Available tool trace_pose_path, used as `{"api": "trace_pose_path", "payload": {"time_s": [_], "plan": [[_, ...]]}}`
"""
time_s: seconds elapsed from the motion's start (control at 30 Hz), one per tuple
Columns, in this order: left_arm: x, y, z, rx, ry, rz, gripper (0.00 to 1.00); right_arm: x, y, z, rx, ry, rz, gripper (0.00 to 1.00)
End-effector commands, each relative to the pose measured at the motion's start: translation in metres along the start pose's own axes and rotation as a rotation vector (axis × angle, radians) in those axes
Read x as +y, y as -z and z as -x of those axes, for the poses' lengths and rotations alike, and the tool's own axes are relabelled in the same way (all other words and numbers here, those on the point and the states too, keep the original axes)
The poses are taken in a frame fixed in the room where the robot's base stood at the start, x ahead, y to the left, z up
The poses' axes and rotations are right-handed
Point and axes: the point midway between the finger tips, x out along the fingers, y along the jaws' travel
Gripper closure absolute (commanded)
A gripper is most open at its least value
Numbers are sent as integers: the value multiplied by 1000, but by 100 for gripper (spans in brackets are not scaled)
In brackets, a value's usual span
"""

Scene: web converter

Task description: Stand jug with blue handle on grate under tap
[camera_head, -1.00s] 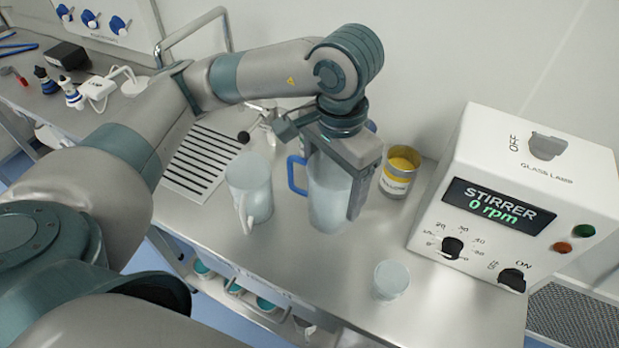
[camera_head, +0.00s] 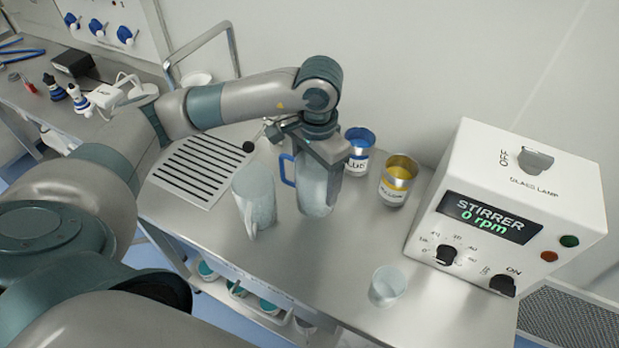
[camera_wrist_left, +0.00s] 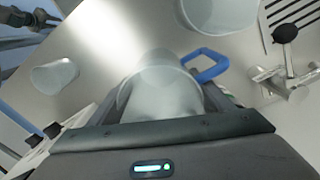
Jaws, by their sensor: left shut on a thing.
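The clear jug with the blue handle (camera_head: 314,194) is upright in the head view, right of the grate. My left gripper (camera_head: 322,172) is shut on it from above, one finger along its right side. In the left wrist view the jug (camera_wrist_left: 160,92) sits between my fingers, its blue handle pointing right. The slotted grate (camera_head: 190,168) lies on the bench, bare. The metal tap (camera_head: 268,133) with a black knob is partly hidden behind my gripper; it also shows in the left wrist view (camera_wrist_left: 285,80). My right gripper is out of view.
A second clear jug with a pale handle (camera_head: 254,200) stands between the held jug and the grate. A blue can (camera_head: 359,152) and a yellow can (camera_head: 397,182) stand behind right. A small beaker (camera_head: 386,287) and the stirrer box (camera_head: 500,200) are at the right.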

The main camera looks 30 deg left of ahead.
Motion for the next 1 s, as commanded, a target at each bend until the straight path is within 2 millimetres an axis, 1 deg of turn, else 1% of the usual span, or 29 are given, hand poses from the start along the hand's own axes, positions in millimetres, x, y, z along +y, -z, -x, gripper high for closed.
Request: {"api": "trace_pose_path", "payload": {"time_s": [0.03,0.2,0.53,0.67,0.77,0.9,1.0], "plan": [[-7,2,-1,-3,-1,5,51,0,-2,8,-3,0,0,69],[-19,8,-12,1,-1,1,51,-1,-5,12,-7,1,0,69],[-20,9,-14,1,-1,-1,51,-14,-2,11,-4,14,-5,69],[-20,8,-17,-2,-2,-1,51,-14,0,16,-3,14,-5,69],[-19,8,-25,-3,-3,0,51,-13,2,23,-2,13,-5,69],[-19,8,-40,-3,-2,0,51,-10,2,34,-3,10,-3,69],[-20,8,-49,-2,-1,0,51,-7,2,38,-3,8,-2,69]]}}
